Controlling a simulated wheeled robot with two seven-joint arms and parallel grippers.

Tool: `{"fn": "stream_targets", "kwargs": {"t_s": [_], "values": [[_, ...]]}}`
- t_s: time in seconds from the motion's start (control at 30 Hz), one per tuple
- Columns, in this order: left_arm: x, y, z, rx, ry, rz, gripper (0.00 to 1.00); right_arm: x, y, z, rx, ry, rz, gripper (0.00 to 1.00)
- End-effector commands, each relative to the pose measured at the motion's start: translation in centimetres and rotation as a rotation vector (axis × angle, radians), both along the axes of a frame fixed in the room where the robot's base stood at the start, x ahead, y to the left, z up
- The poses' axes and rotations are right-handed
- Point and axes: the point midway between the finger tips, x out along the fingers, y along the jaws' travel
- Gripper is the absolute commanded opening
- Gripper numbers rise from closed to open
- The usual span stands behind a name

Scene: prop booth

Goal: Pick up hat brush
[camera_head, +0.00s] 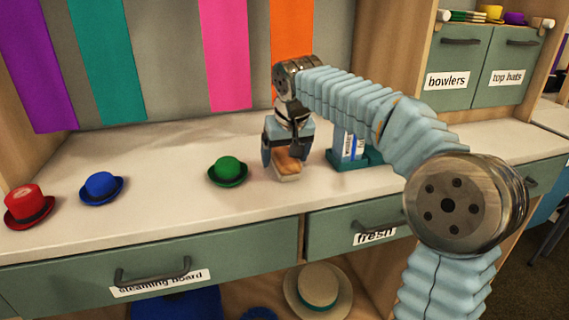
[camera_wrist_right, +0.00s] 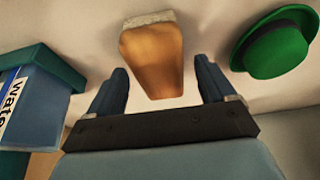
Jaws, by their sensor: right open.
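The hat brush (camera_head: 288,165) stands on the pale counter, with an orange-brown wooden body and a pale bristle strip at its edge. In the right wrist view the brush (camera_wrist_right: 153,58) lies ahead of and between the two fingertips, with clear gaps on both sides. My right gripper (camera_head: 285,150) is open and comes down over the brush from above, hiding part of it. Its two blue-grey fingers show in the wrist view (camera_wrist_right: 161,82), and nothing is held between them. My left gripper is not in view.
A green hat (camera_head: 228,171) sits just left of the brush; blue (camera_head: 101,188) and red (camera_head: 29,206) hats stand farther left. A teal holder (camera_head: 347,159) with labelled items stands close on the right. Counter between the green and blue hats is clear.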

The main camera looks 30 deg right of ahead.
Motion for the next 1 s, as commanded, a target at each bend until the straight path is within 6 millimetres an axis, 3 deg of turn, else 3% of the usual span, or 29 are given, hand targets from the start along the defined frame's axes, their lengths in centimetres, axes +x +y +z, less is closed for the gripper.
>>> {"fn": "stream_targets", "kwargs": {"t_s": [0.13, 0.87, 1.0], "values": [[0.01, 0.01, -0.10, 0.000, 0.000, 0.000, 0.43, 0.38, -0.08, -0.99, 0.001, 0.000, 0.000, 0.83], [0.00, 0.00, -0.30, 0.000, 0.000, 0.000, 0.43, 0.37, -0.10, -1.47, 0.000, 0.000, 0.000, 0.83], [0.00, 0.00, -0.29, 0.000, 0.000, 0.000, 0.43, 0.37, -0.09, -1.47, 0.000, 0.000, 0.000, 0.65]]}}
